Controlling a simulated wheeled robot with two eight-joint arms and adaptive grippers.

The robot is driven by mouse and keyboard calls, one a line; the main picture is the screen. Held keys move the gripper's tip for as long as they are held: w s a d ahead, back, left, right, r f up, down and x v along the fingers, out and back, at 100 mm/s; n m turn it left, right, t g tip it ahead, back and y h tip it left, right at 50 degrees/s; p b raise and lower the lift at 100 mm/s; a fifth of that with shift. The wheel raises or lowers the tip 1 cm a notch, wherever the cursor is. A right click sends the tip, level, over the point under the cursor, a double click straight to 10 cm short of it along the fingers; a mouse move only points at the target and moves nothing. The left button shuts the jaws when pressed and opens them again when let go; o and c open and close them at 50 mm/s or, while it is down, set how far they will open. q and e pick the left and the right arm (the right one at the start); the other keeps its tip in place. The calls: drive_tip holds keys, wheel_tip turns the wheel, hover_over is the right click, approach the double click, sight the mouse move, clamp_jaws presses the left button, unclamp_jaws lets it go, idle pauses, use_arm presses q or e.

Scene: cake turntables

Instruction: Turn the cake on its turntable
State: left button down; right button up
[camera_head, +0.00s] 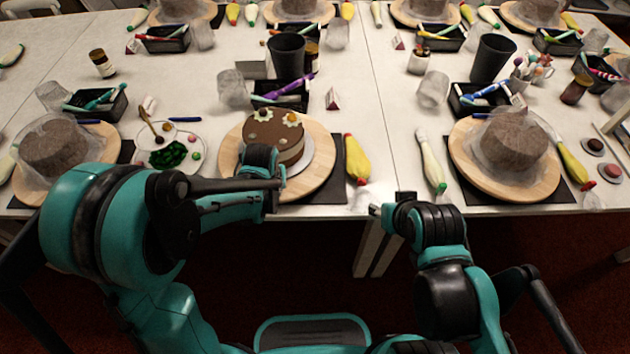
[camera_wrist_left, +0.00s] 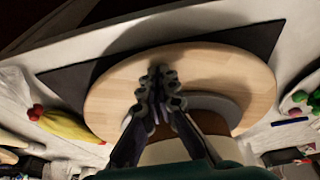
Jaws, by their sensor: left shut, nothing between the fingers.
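A brown cake (camera_head: 272,137) with small decorations on top stands on a grey disc on a round wooden turntable (camera_head: 318,168) near the table's front edge. My left gripper (camera_head: 279,182) is over the front part of the turntable, close to the cake's front side. In the left wrist view the left gripper (camera_wrist_left: 157,75) has its fingers together over bare wood (camera_wrist_left: 205,65), with nothing between them. I cannot tell whether the fingertips touch the wood. My right gripper (camera_head: 378,209) is at the table's front edge, away from the cake; its finger opening is too small to judge.
A yellow piping bag (camera_head: 356,160) lies right of the turntable, and a white one (camera_head: 431,160) lies farther right. A plate with green and coloured decorations (camera_head: 162,160) is at the left. Wrapped cakes on turntables stand at both sides. Cups (camera_head: 287,56) and trays stand behind.

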use_arm(q)
drive_tip(key=shift+d, duration=0.25)
drive_tip(key=shift+r, duration=0.1)
drive_tip(key=shift+r+p, duration=1.1)
drive_tip(key=shift+r, duration=0.2)
wheel_tip(320, 180, up, 6)
drive_tip(key=p, duration=0.4)
